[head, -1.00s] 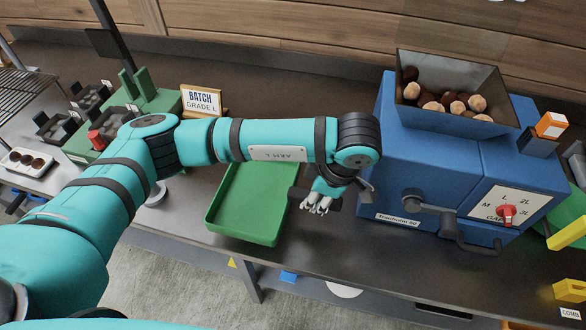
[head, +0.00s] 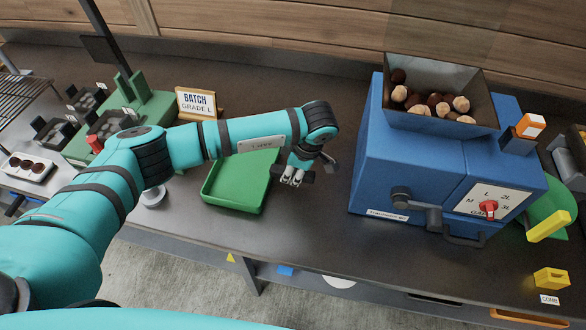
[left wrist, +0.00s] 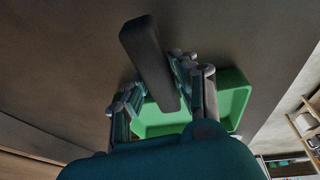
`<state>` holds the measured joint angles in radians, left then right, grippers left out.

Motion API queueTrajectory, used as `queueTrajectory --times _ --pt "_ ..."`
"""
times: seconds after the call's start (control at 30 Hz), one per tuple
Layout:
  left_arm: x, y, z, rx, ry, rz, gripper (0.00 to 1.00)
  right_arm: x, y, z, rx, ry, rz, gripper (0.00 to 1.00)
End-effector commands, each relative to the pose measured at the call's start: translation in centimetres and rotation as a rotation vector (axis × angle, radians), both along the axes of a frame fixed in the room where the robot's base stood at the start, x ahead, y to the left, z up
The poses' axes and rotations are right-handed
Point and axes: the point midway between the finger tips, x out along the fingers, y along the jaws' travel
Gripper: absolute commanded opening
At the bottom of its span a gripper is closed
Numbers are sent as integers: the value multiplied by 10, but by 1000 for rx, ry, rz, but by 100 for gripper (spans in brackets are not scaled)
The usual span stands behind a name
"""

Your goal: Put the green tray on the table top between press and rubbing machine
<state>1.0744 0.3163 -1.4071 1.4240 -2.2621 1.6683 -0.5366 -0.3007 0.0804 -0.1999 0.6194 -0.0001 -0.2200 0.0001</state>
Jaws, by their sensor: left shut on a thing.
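The green tray (head: 238,184) is level and empty over the dark table top (head: 310,235), between a green device (head: 132,108) on the left and a blue machine (head: 410,160) on the right. My left gripper (head: 292,180) is at the tray's right side. In the left wrist view, the fingers (left wrist: 158,88) are shut on a dark bar (left wrist: 146,58), which appears to be the tray's handle. The green tray (left wrist: 236,97) shows behind the fingers. I cannot tell whether its base touches the table. My right gripper is out of view.
A hopper (head: 392,113) of nuts tops the blue machine, whose crank sticks out in front. A "BATCH GRADE L" sign (head: 197,103) stands behind the tray. Dark containers (head: 55,132) stand at the left. Table is clear between tray and blue machine.

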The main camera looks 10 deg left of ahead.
Motion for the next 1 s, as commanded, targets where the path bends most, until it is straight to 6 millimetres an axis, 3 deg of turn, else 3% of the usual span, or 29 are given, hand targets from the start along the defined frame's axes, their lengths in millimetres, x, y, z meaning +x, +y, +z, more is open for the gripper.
queueTrajectory --times 0.03,0.07,0.2,0.6,1.0 --pt "0 -1 0 -2 -1 0 0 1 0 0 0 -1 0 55" --pt "0 -1 -1 -2 0 0 31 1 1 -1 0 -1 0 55" --pt "0 -1 -1 -2 0 0 49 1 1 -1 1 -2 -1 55" --pt "-1 -3 8 -3 -1 -1 50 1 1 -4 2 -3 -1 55" --pt "-10 -24 83 -3 -4 -3 50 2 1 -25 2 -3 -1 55"
